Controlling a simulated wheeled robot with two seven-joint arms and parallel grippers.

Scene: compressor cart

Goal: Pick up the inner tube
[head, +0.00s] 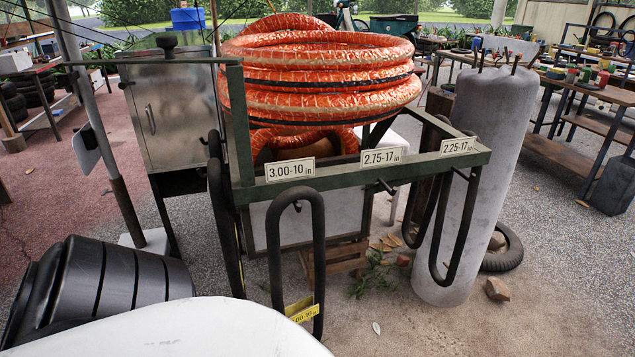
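A black inner tube (318,240) hangs as a long narrow loop from the front of a green metal rack (340,178). A yellow tag (302,308) near its lower end reads "00-10" in part. It hangs below the white label "3.00-10 in" (290,169). Another black tube (466,222) hangs at the rack's right end, near the label "2.25-17" (458,146). A further dark loop (221,220) hangs at the left end. The label "2.75-17 in" (382,156) has a bare-looking hook below it. Neither of my grippers is in view.
Coiled orange hose (318,75) is piled above the rack. A tall grey cylinder (470,180) stands close on the right. A metal cabinet (172,115) and a pole (110,150) stand left. Stones and a tyre (505,250) lie at right. The front right floor is mostly clear.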

